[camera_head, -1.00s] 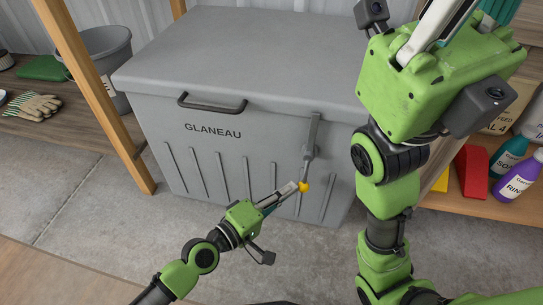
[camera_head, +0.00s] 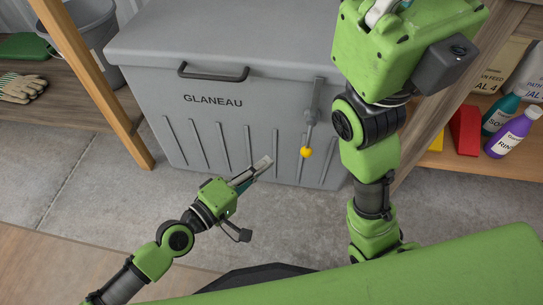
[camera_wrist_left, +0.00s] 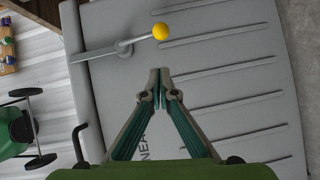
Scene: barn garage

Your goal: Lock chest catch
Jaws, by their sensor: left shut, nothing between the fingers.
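The grey chest (camera_head: 270,125) stands with its lid down. Its catch (camera_head: 313,100) is a grey lever on the front, right of the GLANEAU lettering, hanging down with a yellow knob (camera_head: 306,152) at its lower end. My left gripper (camera_head: 267,161) is shut and empty, low in front of the chest, left of the knob and apart from it. In the left wrist view, the closed fingertips (camera_wrist_left: 161,78) point toward the chest front, with the yellow knob (camera_wrist_left: 160,31) beyond them. My right gripper (camera_head: 380,10) is mostly cut off at the top edge; its fingertips are hidden.
A wooden post (camera_head: 95,85) stands left of the chest. A shelf (camera_head: 450,160) with bottles and a red item is at the right. A dark handle (camera_head: 212,73) sticks out from the chest front. Concrete floor (camera_head: 85,195) is clear at left.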

